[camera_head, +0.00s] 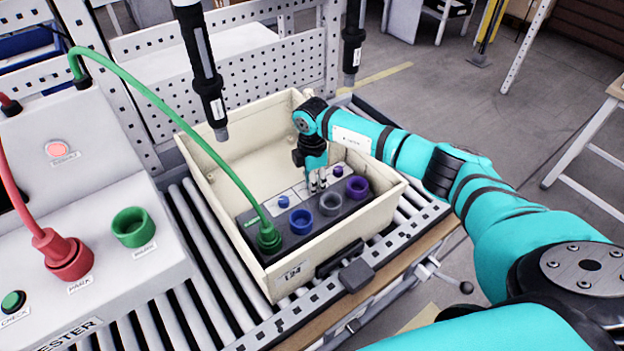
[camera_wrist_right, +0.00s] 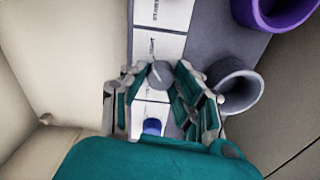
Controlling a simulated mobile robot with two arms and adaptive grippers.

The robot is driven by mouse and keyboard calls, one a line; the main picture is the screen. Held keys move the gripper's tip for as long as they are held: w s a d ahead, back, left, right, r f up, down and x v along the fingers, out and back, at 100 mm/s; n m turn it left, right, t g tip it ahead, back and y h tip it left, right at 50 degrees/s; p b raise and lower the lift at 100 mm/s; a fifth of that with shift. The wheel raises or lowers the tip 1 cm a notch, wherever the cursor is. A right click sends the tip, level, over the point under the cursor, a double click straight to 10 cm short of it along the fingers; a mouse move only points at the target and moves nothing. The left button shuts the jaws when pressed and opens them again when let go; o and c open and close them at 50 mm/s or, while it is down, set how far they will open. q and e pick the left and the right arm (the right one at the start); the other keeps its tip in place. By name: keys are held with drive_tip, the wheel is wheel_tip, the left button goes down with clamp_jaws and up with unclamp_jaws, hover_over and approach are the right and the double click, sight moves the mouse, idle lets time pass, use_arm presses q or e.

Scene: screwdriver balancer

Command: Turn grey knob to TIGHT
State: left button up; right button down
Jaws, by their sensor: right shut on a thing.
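The grey knob (camera_wrist_right: 160,74) sits on a white label strip on the dark panel (camera_head: 290,243), inside the cream crate (camera_head: 218,205). My right gripper (camera_head: 317,186) reaches down into the crate. In the right wrist view my right gripper (camera_wrist_right: 162,88) has its fingers closed around the grey knob, one on each side. A thin pointer line shows at the knob's far edge. The label lettering is too small to read, so I cannot tell the setting. In the head view the fingers hide the knob. My left gripper is not in view.
Green (camera_head: 268,240), blue (camera_head: 301,221), grey (camera_head: 330,203) and purple (camera_head: 357,187) sockets line the panel's front; a green cable enters the green one. A screwdriver (camera_head: 205,75) hangs above the crate. The tester (camera_head: 95,230) stands left.

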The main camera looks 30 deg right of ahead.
idle(0.5)
drive_tip(key=c, duration=1)
unclamp_jaws()
wheel_tip(320, 180, up, 12)
drive_tip(key=shift+r, duration=0.1)
